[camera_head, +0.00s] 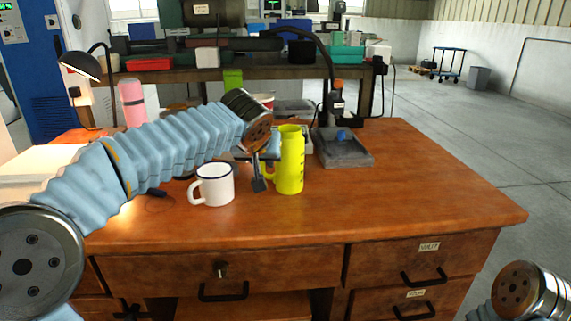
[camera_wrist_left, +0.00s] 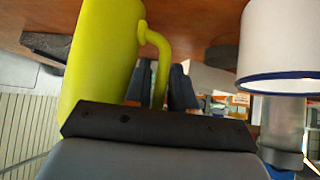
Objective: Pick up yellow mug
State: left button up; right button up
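The yellow mug (camera_head: 291,162), tall with a side handle, stands upright on the wooden desk in the head view. It also shows large at the left of the left wrist view (camera_wrist_left: 98,55), with its handle to the right. My left gripper (camera_head: 259,183) reaches down at the handle, just left of the mug's body. My right gripper is out of sight; only part of my right arm shows at the lower right.
A white mug (camera_head: 214,186) with a dark rim stands close to the left of my left gripper. A grey stand with a flat base (camera_head: 343,150) is behind and right of the yellow mug. A pink bottle (camera_head: 132,103) stands back left. The desk's right side (camera_head: 430,185) is clear.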

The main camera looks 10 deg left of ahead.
pick_arm(q)
grip_shut()
jog(key=shift+r, duration=0.2)
dwell(0.4)
jog(key=shift+r, duration=1.05)
jog(key=s+a+f+v, duration=0.1)
jog(key=a+v, duration=0.1)
jog(key=v, duration=1.5)
jog(key=shift+s+f, duration=0.2)
jog(key=shift+s, duration=0.2)
jog(key=shift+s, duration=0.1)
